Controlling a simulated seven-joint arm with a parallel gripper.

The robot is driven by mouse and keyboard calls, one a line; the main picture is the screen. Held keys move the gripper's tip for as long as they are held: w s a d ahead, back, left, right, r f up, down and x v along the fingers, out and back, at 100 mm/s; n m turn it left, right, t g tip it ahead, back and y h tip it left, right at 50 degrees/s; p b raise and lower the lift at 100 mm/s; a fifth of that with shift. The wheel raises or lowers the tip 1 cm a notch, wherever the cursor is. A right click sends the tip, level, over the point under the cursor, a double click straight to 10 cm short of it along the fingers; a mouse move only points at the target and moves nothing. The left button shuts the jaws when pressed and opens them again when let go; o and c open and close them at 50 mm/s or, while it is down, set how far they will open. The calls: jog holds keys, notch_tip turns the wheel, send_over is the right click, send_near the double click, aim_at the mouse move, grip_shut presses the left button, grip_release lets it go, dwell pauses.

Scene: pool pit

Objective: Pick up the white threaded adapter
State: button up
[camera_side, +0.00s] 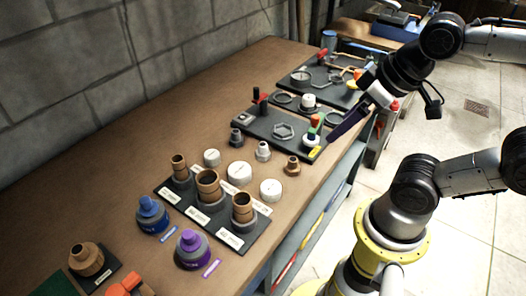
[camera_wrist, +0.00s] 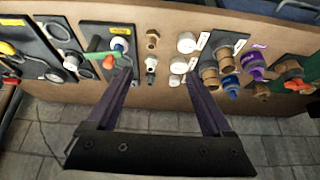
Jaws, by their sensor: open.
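The white threaded adapter (camera_side: 263,151) stands upright on the brown bench, between the round white caps and the dark tool board. It also shows in the wrist view (camera_wrist: 151,64), as a small pale fitting near the top middle. My gripper (camera_side: 333,138) is to the right of the adapter in the side view, raised near the bench's front edge. In the wrist view my gripper (camera_wrist: 159,76) is open and empty, its two dark purple fingers wide apart. The adapter appears between the fingertip lines but apart from both.
A grey fitting (camera_side: 236,138) and a brass fitting (camera_side: 292,166) stand close to the adapter. Round white caps (camera_side: 271,190) sit nearby. Brown couplings (camera_side: 208,185) stand on a labelled black board.

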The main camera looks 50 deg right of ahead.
jog(key=w+r+n, duration=0.4)
jog(key=w+n, duration=0.2)
jog(key=n, duration=0.4)
jog(key=n+g, duration=0.5)
jog(key=n, duration=0.3)
send_over(263, 144)
notch_tip(263, 144, down, 8)
jog(key=shift+g, duration=0.3)
jog(key=f, duration=0.9)
jog(key=shift+w+f, duration=0.3)
jog(key=shift+f, duration=0.1)
jog(key=shift+s+a+f, duration=0.1)
jog(key=shift+s+f, duration=0.05)
jog(key=shift+f, duration=1.35)
jog(key=shift+s+f, duration=0.15)
jog(key=shift+f, duration=1.35)
